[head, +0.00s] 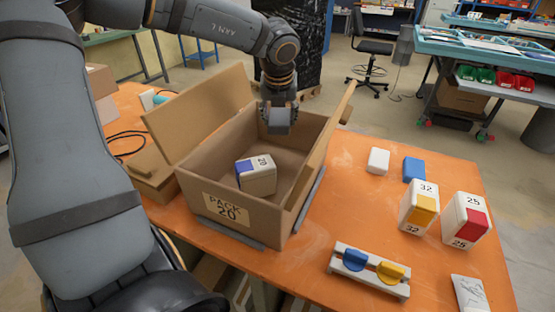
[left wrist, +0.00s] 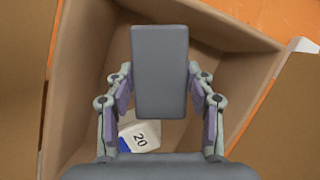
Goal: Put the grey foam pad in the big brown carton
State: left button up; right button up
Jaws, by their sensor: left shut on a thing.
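The big brown carton (head: 268,221), marked PACK 20, stands open on the orange table. My left gripper (head: 278,106) is over the back part of the carton, pointing down. It is shut on the grey foam pad (head: 279,121), which hangs at about the level of the carton's rear rim. In the left wrist view the pad (left wrist: 160,72) sits between the two fingers (left wrist: 160,112), with the carton's inside walls (left wrist: 85,95) around it. A white and blue box marked 20 (head: 257,178) lies on the carton floor; the pad and gripper partly hide it in the wrist view.
The carton's flaps (head: 200,120) stand open at its sides. To the right on the table (head: 345,205) are a white block (head: 378,161), a blue block (head: 413,169), boxes marked 32 (head: 418,207) and 25 (head: 466,220), and a rack (head: 368,274) with blue and yellow pieces.

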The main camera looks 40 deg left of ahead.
pick_arm(q)
send_over(280, 159)
notch_tip(280, 159, down, 6)
jog(key=r, duration=0.1)
jog(key=f, duration=0.2)
jog(key=s+f, duration=0.1)
jog(key=shift+d+f, duration=0.15)
jog(key=shift+d, duration=0.2)
jog(key=shift+w, duration=0.1)
notch_tip(280, 159, down, 4)
jog(key=shift+r, duration=0.15)
pick_arm(e)
jog(key=w+f, duration=0.2)
jog(key=shift+w+d+f, duration=0.1)
jog(key=shift+w+d, duration=0.2)
jog(key=shift+w, duration=0.05)
